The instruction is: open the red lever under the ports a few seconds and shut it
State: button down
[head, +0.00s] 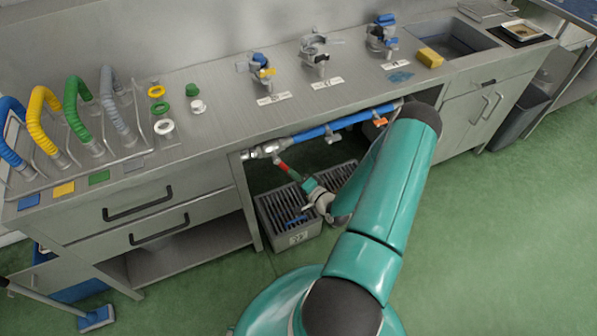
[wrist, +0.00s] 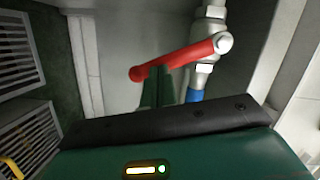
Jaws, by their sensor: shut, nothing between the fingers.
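The red lever (head: 283,167) sits on a metal valve (head: 263,150) in the pipe under the worktop, below the ports. In the head view it slants down from the valve, across the line of the blue pipe (head: 335,129). In the wrist view the red lever (wrist: 185,57) runs from the valve's bolt at upper right to its rounded free end at left. My gripper (head: 297,178) is at the lever's lower end. In the wrist view its green fingers (wrist: 157,86) are shut, with their tips at the lever near its free end. I cannot tell whether they touch it.
An orange handle (head: 380,122) is farther right on the pipe. Grey slatted bins (head: 290,222) stand on the floor below. The worktop (head: 220,90) above holds several fittings and a yellow sponge (head: 430,57). Green floor (head: 500,220) is free at right.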

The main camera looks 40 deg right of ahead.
jog(key=shift+w+a+f+m+t, duration=0.2)
jog(key=shift+a+f+m, duration=0.1)
jog(key=shift+a+m, duration=0.25)
jog(key=shift+w+a+f+m+t, duration=0.15)
jog(key=shift+a+f+m+t, duration=0.1)
jog(key=shift+a+m, duration=0.3)
jog(key=shift+a, duration=0.1)
dwell(0.4)
